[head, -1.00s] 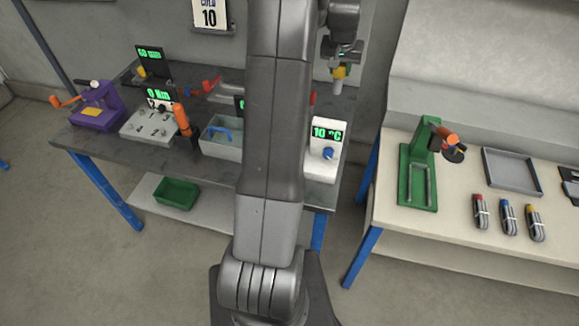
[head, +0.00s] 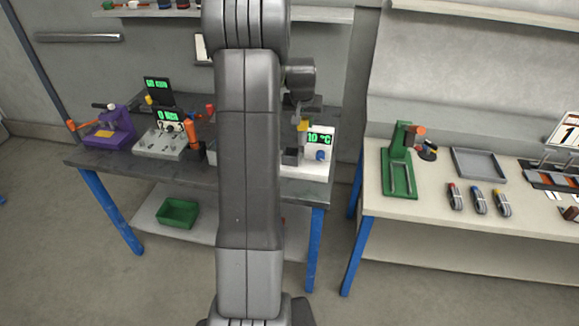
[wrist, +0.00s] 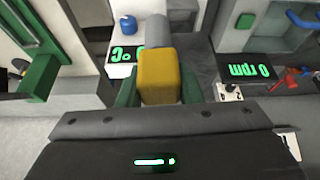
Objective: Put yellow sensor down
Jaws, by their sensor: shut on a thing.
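The yellow sensor (wrist: 160,77) has a yellow block body and a grey cylindrical end. It sits between the green fingers of my gripper (wrist: 160,92) in the wrist view, shut on it. In the head view the yellow sensor (head: 302,125) shows as a small yellow patch below my gripper (head: 303,113), just left of the white unit's 10 °C display. Its lower end is hard to make out, and I cannot tell whether it touches anything. The white temperature unit (head: 320,152) has a blue knob; it also shows in the wrist view (wrist: 120,70).
My arm hides the middle of the dark workbench (head: 190,173). A purple device (head: 112,130) and a panel with an orange handle (head: 165,143) stand left. An rpm display (wrist: 250,68) is close on the right. The right table holds a green stand (head: 398,170) and grey tray (head: 478,163).

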